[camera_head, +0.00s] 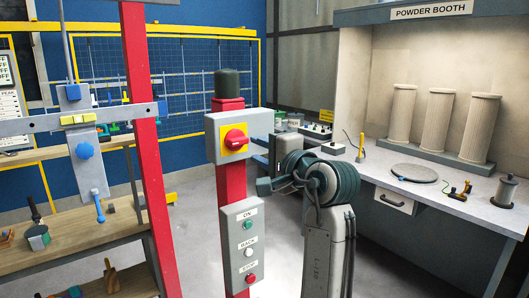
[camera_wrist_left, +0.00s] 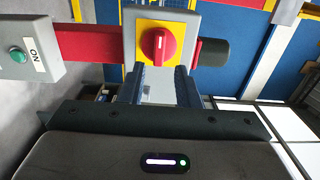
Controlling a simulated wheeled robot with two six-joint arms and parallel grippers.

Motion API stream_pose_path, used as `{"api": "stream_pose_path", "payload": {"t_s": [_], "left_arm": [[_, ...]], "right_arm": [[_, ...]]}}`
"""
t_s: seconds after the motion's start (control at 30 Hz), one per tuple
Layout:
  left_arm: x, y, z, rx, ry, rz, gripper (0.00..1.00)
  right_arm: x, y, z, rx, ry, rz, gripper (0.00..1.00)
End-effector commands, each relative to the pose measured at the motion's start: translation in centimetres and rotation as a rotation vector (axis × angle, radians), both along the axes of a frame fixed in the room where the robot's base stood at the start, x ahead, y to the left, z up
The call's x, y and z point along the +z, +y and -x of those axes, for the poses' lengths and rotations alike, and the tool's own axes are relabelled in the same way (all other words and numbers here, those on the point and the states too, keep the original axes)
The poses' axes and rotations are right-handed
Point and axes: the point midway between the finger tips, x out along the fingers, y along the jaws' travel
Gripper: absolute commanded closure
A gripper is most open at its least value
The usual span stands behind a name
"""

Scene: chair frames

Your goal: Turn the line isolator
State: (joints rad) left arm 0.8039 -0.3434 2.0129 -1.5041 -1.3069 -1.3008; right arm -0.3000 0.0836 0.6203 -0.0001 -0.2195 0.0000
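The line isolator is a grey box (camera_head: 220,152) with a yellow plate and a red rotary knob (camera_head: 236,138) on a red post (camera_head: 231,185). The knob's raised grip lies roughly sideways in the head view. In the left wrist view the knob (camera_wrist_left: 158,46) shows face-on, its grip running up-down in the picture. My right gripper is not in view.
Below the isolator, the post carries a grey button panel (camera_head: 244,235) with ON, BACK and STOP. A second red post (camera_head: 147,140) and a wooden workbench (camera_head: 85,240) stand left.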

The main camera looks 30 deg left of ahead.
Motion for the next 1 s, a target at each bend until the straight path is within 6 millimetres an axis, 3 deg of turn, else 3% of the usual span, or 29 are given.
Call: {"api": "stream_pose_path", "payload": {"t_s": [0.3, 0.4, 0.7, 0.83, 1.0], "left_arm": [[0.1, 4.0, -1.6, 0.002, -0.001, -0.004, 0.71], [0.4, 5.1, -2.1, 0.002, 0.003, -0.003, 0.71], [0.0, 6.6, -2.8, -0.002, 0.001, -0.002, 0.71], [-0.1, 6.6, -2.8, -0.003, 0.001, -0.001, 0.96], [-0.1, 6.5, -2.8, -0.003, 0.026, -0.011, 0.98]], "right_arm": [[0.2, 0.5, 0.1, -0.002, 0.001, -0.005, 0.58], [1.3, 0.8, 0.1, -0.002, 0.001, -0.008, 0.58], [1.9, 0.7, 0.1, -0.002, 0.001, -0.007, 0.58], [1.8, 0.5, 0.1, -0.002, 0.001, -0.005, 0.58], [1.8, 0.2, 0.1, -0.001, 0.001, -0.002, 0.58]]}}
